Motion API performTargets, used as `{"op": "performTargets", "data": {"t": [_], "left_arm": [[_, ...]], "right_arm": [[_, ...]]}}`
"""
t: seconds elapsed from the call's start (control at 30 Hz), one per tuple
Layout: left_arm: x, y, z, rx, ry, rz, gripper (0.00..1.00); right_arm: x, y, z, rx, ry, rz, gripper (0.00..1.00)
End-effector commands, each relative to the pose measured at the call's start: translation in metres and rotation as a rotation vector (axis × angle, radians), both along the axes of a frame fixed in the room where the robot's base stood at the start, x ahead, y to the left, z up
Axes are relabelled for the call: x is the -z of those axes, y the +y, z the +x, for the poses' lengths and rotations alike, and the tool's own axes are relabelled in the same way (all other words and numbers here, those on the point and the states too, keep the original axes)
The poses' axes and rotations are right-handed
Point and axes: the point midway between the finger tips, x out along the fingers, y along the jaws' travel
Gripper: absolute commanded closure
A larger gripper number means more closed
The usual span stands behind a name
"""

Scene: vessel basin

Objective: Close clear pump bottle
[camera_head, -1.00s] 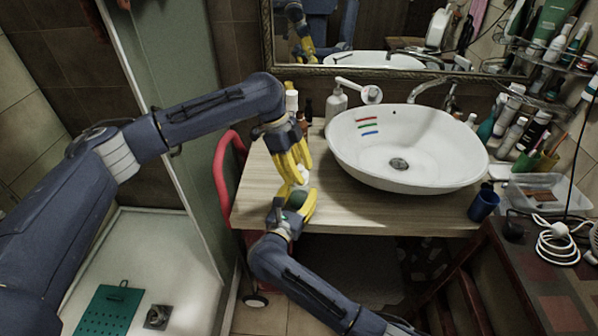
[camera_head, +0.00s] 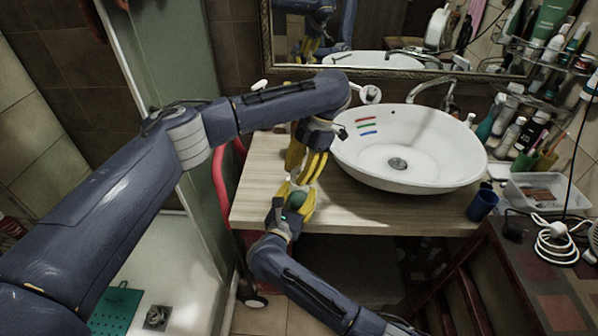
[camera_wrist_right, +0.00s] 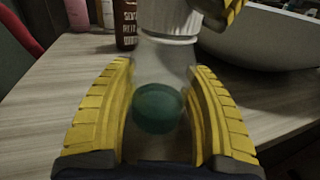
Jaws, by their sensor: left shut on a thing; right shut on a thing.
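The clear pump bottle (camera_wrist_right: 165,75) has a green patch low in its body and a white ribbed collar (camera_wrist_right: 168,37) at its top in the right wrist view. My right gripper (camera_head: 296,205) is shut around the bottle's body, one yellow finger on each side. My left gripper (camera_head: 298,178) is directly above it, shut on the white top; one of its yellow fingers also shows at the upper edge of the right wrist view (camera_wrist_right: 224,14). The pump head is mostly hidden by the left fingers. The bottle is above the front left of the wooden counter (camera_head: 258,195).
A white basin (camera_head: 410,170) stands to the right of the grippers. A blue cup (camera_head: 483,204) is at the counter's right. A brown bottle (camera_wrist_right: 125,22) and a pink one (camera_wrist_right: 77,14) stand behind the grippers. The counter's left front is clear.

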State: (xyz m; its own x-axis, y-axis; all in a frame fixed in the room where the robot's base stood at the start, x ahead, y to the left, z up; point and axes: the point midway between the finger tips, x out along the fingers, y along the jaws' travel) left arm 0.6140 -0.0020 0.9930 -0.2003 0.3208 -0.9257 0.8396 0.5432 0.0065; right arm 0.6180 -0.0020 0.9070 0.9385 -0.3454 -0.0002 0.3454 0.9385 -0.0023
Motion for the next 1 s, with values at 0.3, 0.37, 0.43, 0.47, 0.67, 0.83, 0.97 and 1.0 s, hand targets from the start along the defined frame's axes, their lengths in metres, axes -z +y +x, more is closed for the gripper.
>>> {"op": "performTargets", "data": {"t": [0.3,0.37,0.43,0.47,0.67,0.83,0.97,1.0], "left_arm": [[0.0013,-0.0002,-0.002,0.663,-0.001,-0.003,0.72],[0.002,0.0003,-0.0022,0.776,0.0,-0.002,0.72],[0.002,-0.0001,-0.0026,0.905,-0.001,-0.003,0.72],[0.002,0.0003,-0.0023,0.957,-0.001,-0.004,0.72],[0.004,-0.0024,-0.0055,1.271,0.006,-0.01,0.72],[0.0018,-0.0004,-0.0029,1.365,0.0,-0.002,0.72],[0.0007,0.0005,-0.0016,1.379,-0.002,0.002,0.72],[0.0006,0.0006,-0.0015,1.38,-0.002,0.003,0.72]], "right_arm": [[0.0003,0.0,0.0,0.0,0.001,0.0,1.0],[0.0002,0.0,0.0,0.0,0.001,0.0,1.0],[0.0002,0.0,0.0,0.0,0.0,0.0,1.0],[0.0002,0.0,0.0,0.0,0.0,0.0,1.0],[0.0002,-0.0001,0.0,0.0,0.0,0.0,1.0],[0.0002,0.0,0.0,0.0,0.0,0.0,1.0],[0.0002,-0.0001,0.0,0.0,0.0,0.0,1.0],[0.0002,-0.0001,0.0,0.0,0.0,0.0,1.0]]}}
